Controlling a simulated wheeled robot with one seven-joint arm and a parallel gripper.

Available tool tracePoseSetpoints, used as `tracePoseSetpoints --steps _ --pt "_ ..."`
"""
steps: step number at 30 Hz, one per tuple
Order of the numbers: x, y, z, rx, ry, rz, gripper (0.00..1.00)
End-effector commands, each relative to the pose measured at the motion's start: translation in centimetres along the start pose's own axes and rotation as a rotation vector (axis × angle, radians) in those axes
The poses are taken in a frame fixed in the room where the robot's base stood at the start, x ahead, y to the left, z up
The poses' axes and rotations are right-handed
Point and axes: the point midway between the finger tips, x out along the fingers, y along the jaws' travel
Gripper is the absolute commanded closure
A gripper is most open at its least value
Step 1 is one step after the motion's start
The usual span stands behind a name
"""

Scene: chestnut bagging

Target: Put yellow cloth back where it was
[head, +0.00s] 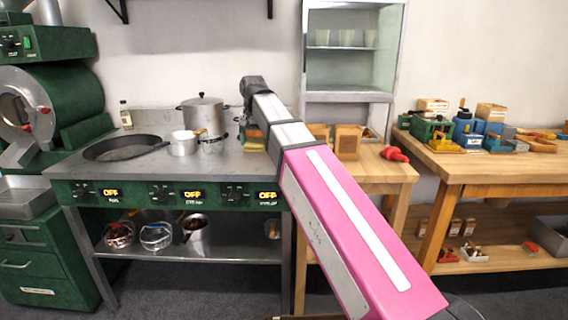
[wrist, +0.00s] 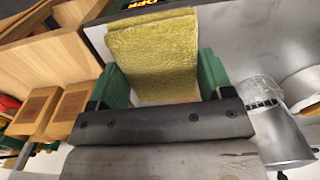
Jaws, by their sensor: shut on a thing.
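The yellow cloth (wrist: 155,55) is a folded, textured pad in the wrist view. My gripper (wrist: 161,75) is shut on it, with a green finger at each side. The cloth is over or near the steel counter's right end; I cannot tell whether it touches the surface. In the head view, a small stack with yellow, green and orange colours (head: 254,141) shows beside my arm at that end. My arm hides most of the gripper in the head view.
Wooden blocks (head: 348,141) and a red item (head: 394,154) sit on the wooden table to the right. The counter's front middle is clear.

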Motion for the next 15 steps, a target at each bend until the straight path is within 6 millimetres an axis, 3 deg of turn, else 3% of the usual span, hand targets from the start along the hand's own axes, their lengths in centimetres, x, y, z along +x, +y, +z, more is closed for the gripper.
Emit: tracePoseSetpoints --steps 9,15 --pt "3.8 4.9 -4.4 0.003 -0.001 0.001 0.49" --pt "5.5 7.0 -6.3 0.001 -0.001 0.0 0.49"
